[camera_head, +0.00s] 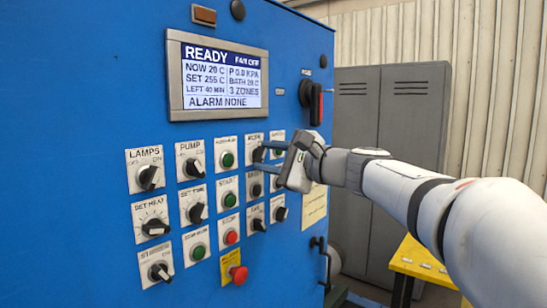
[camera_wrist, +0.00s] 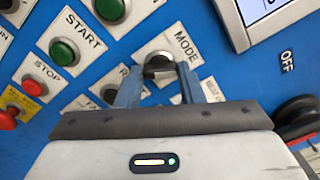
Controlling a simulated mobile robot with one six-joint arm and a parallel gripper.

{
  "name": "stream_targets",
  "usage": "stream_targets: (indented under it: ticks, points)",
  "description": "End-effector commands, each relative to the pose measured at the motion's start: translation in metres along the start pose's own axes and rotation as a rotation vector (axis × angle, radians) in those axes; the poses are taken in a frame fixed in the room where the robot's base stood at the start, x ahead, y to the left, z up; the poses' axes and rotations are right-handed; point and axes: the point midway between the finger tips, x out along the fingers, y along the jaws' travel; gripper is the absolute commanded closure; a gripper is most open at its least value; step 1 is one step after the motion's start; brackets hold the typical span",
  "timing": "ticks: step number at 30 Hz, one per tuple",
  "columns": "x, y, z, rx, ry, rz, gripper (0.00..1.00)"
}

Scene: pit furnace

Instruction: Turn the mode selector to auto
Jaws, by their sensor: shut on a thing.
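The mode selector is a dark knob (camera_wrist: 159,64) on a white plate lettered MODE (camera_wrist: 183,48), on the blue control panel. In the head view its MODE plate (camera_head: 252,139) is in the upper right of the control rows, partly behind my fingers. My gripper (camera_head: 262,157) reaches in from the right. In the wrist view my gripper (camera_wrist: 158,78) has one finger on each side of the knob and is shut on it. The knob's pointer and position marks are mostly hidden, so I cannot tell which setting it is at.
A display (camera_head: 220,76) reading READY is above the controls. A green START button (camera_wrist: 64,51) and a red STOP button (camera_wrist: 41,88) are close by. A red and black switch (camera_head: 312,100) juts out at the panel's right. A grey cabinet (camera_head: 375,120) stands behind my arm.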

Motion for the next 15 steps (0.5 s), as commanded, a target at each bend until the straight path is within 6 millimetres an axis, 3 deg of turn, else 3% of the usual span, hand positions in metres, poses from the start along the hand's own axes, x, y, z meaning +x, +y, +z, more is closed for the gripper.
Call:
stream_targets:
  ticks: [9,15]
  points:
    - [0.0002,0.0010,-0.0005,0.001,0.000,0.002,0.44]
    - [-0.0004,0.0006,-0.0005,0.000,0.000,0.001,0.44]
